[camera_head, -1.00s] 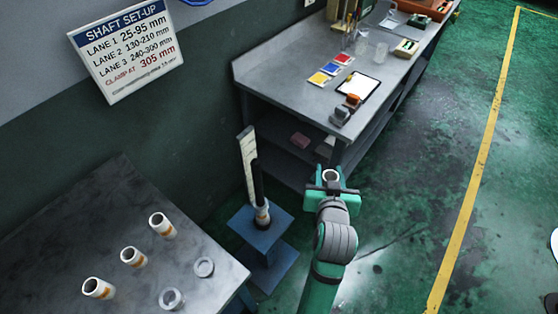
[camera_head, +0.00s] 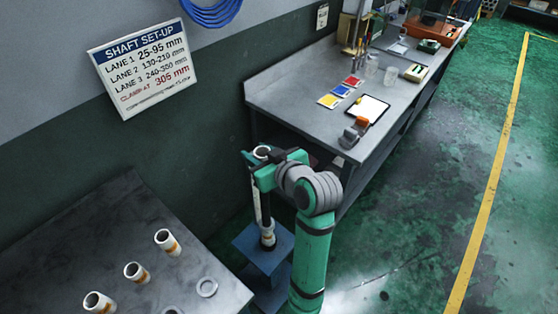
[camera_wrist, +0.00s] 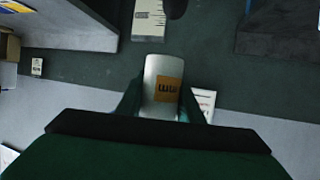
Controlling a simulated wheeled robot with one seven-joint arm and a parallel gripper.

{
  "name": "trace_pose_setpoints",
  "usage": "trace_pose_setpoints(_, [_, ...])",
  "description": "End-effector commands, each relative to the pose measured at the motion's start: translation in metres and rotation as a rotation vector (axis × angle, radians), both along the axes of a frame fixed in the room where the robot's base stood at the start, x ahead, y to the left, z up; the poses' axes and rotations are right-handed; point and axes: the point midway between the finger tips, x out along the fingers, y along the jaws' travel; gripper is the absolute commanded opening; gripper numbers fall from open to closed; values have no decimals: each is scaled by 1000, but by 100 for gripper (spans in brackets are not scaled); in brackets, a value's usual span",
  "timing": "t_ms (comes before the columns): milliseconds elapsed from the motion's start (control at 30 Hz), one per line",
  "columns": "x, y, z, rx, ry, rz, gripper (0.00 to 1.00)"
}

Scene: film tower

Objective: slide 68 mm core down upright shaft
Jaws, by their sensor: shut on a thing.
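My gripper (camera_head: 264,166) is shut on a white core (camera_head: 262,151), held upright near the top of the dark upright shaft (camera_head: 267,212). In the wrist view the held core (camera_wrist: 163,82) shows an orange label between the fingers. There the dark shaft end (camera_wrist: 175,8) shows apart from the core.
Several white and orange cores (camera_head: 136,272) stand on the grey table (camera_head: 125,215) at left, with a clear ring (camera_head: 206,287). A workbench (camera_head: 290,93) behind carries cards, a clipboard and cups. A set-up sign (camera_head: 143,66) hangs on the wall. The green floor at right is clear.

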Motion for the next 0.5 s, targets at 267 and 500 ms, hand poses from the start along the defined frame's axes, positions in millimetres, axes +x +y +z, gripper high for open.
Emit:
trace_pose_setpoints(267, [0, 4, -7, 1, 3, 16, 12])
trace_pose_setpoints(500, [0, 3, -21, 1, 3, 15, 12])
